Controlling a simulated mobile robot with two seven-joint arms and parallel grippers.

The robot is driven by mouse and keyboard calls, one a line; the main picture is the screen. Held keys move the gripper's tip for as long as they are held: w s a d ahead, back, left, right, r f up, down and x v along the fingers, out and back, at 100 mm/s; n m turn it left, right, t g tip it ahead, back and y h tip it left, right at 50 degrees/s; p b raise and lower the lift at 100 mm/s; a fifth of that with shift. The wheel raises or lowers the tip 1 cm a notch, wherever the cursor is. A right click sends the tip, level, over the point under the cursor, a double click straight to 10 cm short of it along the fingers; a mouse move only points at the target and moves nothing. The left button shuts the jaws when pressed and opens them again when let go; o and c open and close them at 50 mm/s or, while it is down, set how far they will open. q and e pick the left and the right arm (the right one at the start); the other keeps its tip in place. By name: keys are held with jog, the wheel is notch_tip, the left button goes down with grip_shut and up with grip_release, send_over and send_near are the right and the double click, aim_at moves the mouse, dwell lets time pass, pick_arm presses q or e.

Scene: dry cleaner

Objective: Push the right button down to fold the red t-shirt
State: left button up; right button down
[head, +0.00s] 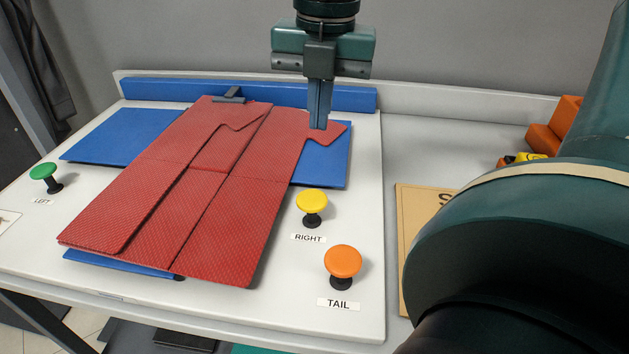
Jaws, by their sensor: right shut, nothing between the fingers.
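The red t-shirt (190,190) lies on the blue folding panels (115,134) of the white board (370,250). Its left part is folded inward over the body; its right sleeve reaches over the right blue panel (320,167). The yellow button (312,201), labelled RIGHT, stands upright on its black stem right of the shirt. My right gripper (319,126) points down above the right sleeve area, behind the yellow button and apart from it. Its fingers are shut and hold nothing. My left gripper is out of view.
An orange button (342,261) labelled TAIL stands in front of the yellow one. A green button (43,171) labelled LEFT is at the far left. A tan sign (412,220) and orange items (551,130) lie on the right, partly behind my large dark arm link.

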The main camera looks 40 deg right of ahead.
aim_at(314, 199)
jog(key=f, duration=1.3)
jog(key=shift+w+a+f, duration=0.1)
jog(key=shift+w+f, duration=0.05)
jog(key=shift+w, duration=0.2)
